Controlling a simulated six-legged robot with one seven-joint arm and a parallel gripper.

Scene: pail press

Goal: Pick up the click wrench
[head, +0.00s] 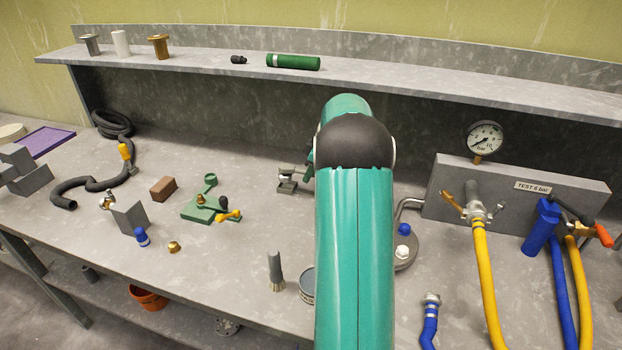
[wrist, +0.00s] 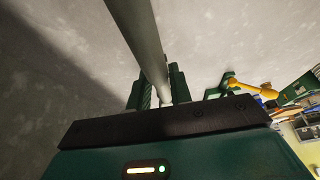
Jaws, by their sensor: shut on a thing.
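In the wrist view, my gripper (wrist: 158,92) is shut on a long grey round bar, which I take to be the click wrench (wrist: 141,35). The bar runs between the two green fingers and out of the top of the picture. Its ends are not visible, so no wrench head shows. In the head view, my own green arm fills the middle and hides my gripper and the wrench.
A green fixture with a yellow lever (head: 203,208) stands left of my arm, near a brown block (head: 163,188). A wire brush (head: 275,272) stands near the front. The test panel (head: 520,188) with gauge (head: 484,138) and yellow hose (head: 486,290) is right. A shelf (head: 200,58) runs along the back.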

